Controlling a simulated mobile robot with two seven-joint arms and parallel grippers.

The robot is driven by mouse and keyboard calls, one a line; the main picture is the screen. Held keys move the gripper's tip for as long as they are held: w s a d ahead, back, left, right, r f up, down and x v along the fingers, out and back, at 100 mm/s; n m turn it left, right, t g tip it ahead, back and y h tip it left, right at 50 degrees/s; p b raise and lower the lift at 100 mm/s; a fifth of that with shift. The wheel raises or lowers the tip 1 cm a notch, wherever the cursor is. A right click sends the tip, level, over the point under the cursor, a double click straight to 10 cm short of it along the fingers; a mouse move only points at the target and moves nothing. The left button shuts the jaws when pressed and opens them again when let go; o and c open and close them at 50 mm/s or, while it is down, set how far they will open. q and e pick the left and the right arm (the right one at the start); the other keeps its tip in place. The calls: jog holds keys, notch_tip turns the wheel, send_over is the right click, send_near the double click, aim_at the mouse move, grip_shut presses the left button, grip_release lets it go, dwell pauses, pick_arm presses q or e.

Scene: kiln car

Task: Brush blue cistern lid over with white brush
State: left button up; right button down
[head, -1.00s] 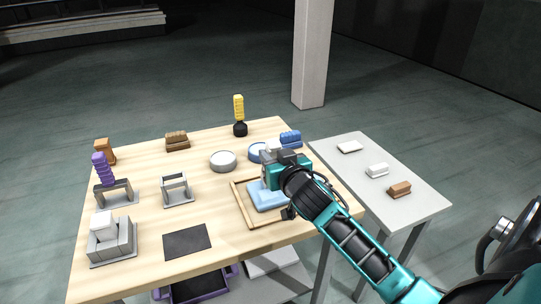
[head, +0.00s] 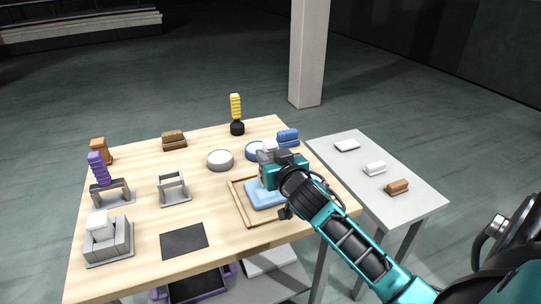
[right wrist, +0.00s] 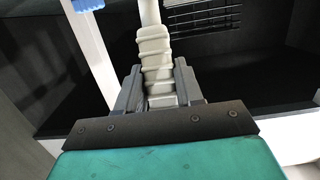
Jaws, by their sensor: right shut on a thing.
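The blue cistern lid (head: 260,196) lies flat inside a wooden frame (head: 237,203) on the table, partly hidden by my right gripper. My right gripper (head: 268,158) is over the far part of the lid in the head view. In the right wrist view the gripper (right wrist: 158,88) is shut on the ridged, off-white handle of the white brush (right wrist: 155,50). The brush's bristles are hidden, and I cannot tell whether they touch the lid. My left gripper is in neither view.
A grey round dish (head: 220,160), a blue round dish (head: 254,151) and a blue ridged block (head: 288,137) stand behind the frame. A yellow-handled brush (head: 236,112) stands at the back. A grey side table (head: 360,165) holds small blocks.

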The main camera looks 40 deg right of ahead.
jog(key=shift+f, duration=0.25)
jog(key=shift+a, duration=0.1)
dwell(0.3)
jog(key=a, duration=0.3)
jog(key=shift+w, duration=0.4)
jog(key=shift+d, duration=0.15)
